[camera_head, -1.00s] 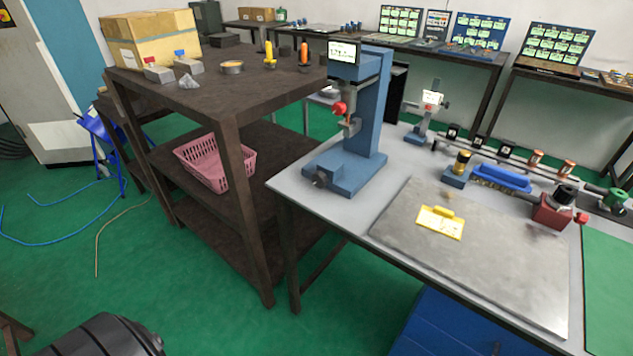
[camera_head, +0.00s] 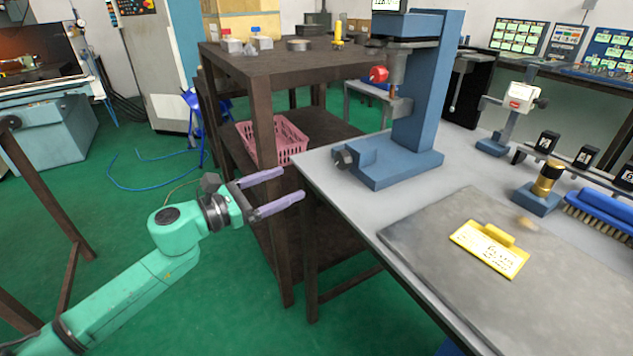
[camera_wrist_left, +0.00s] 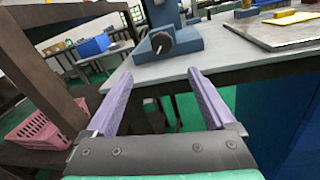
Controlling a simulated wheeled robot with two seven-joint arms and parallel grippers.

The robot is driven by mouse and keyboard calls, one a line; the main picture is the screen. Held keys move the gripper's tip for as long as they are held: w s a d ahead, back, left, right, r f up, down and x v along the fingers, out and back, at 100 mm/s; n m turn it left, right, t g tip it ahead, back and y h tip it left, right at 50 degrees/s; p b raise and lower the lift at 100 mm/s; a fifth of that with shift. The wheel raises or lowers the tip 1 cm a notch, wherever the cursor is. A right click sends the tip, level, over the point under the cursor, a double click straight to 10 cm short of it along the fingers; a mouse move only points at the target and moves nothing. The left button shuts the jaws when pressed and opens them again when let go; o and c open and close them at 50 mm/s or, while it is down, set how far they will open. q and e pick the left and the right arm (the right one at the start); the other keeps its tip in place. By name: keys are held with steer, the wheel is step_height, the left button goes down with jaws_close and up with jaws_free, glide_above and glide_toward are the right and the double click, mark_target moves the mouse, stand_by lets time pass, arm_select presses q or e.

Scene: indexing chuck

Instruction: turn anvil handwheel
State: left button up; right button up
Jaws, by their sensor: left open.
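The anvil handwheel (camera_head: 343,159) is a small dark knob at the lower left of a blue bench gauge stand (camera_head: 425,110). The stand is on the left end of the grey workbench (camera_head: 345,205). In the left wrist view the handwheel (camera_wrist_left: 161,42) shows beyond the fingers, above the middle. My left gripper (camera_head: 293,185) is open and empty, left of the handwheel and apart from it, by the bench's left edge. Its two purple fingers (camera_wrist_left: 165,88) point toward the bench in the left wrist view. My right gripper does not show.
A dark shelf unit (camera_head: 275,85) with a pink basket (camera_head: 272,139) stands just behind and left of the bench. The plate's left side has bare bench top.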

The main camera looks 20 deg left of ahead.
arm_select(q)
steer(key=d+m, duration=0.1)
steer(key=p, duration=0.4)
glide_toward(339, 162)
steer(key=x, duration=0.8)
steer(key=shift+w+d+r, duration=0.1)
steer(key=shift+r, duration=0.1)
steer(key=shift+w+d+f, duration=0.15)
steer(key=shift+w+d, duration=0.1)
steer(key=shift+w, duration=0.1)
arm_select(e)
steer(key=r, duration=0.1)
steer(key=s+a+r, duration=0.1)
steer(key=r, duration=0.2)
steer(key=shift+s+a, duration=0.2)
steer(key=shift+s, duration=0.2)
arm_select(q)
steer(key=shift+c, duration=0.3)
steer(key=c, duration=1.3)
steer(key=shift+n+p, duration=0.3)
steer(key=shift+p, duration=0.05)
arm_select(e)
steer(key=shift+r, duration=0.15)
